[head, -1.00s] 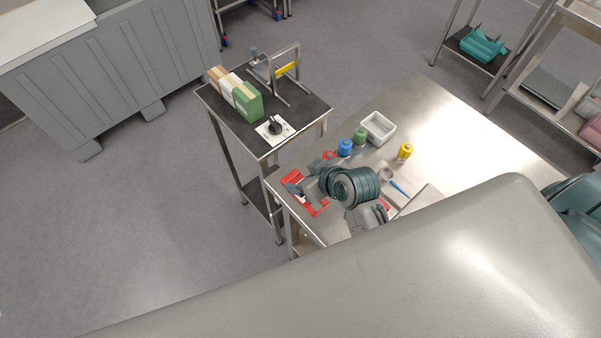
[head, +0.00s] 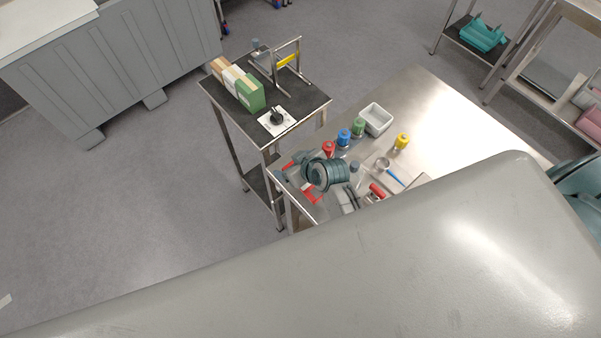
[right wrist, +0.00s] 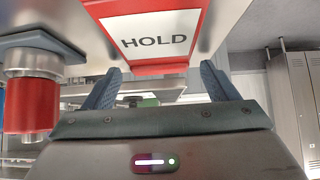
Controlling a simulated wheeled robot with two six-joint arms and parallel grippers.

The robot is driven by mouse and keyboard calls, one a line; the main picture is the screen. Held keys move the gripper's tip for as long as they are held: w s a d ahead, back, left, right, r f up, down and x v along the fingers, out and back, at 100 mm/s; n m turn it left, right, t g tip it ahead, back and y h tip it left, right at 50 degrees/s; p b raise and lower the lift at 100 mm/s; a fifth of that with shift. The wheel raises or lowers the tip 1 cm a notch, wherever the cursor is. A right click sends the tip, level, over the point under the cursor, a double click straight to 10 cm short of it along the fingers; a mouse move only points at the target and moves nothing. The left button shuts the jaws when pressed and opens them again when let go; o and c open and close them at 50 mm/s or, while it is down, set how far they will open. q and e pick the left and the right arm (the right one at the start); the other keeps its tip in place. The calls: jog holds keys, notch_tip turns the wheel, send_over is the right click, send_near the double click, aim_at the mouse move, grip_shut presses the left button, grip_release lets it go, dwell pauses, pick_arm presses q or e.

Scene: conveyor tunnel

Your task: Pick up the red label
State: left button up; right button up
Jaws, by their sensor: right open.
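The red label (right wrist: 160,38) has a red border and a white face reading HOLD. It fills the upper middle of the right wrist view. In the head view the red label (head: 312,193) lies at the near left corner of the steel table, partly hidden by my right arm. My right gripper (right wrist: 160,78) is open. Its two blue fingers stand apart, with the label's red edge between and just beyond them; I cannot tell whether they touch it. In the head view my right gripper (head: 284,173) is over the label's far left side. My left gripper is not in view.
A red-handled tool (head: 376,191) lies nearby. A dark-topped side table (head: 233,118) holds boxes. The table's right part is clear.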

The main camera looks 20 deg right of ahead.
jog(key=c, duration=1.1)
jog(key=shift+o, duration=0.2)
jog(key=shift+r, duration=0.15)
notch_tip(320, 180, up, 10)
jog(key=b, duration=0.3)
jog(key=o, duration=0.4)
jog(key=shift+c, duration=0.2)
jog(key=c, duration=0.8)
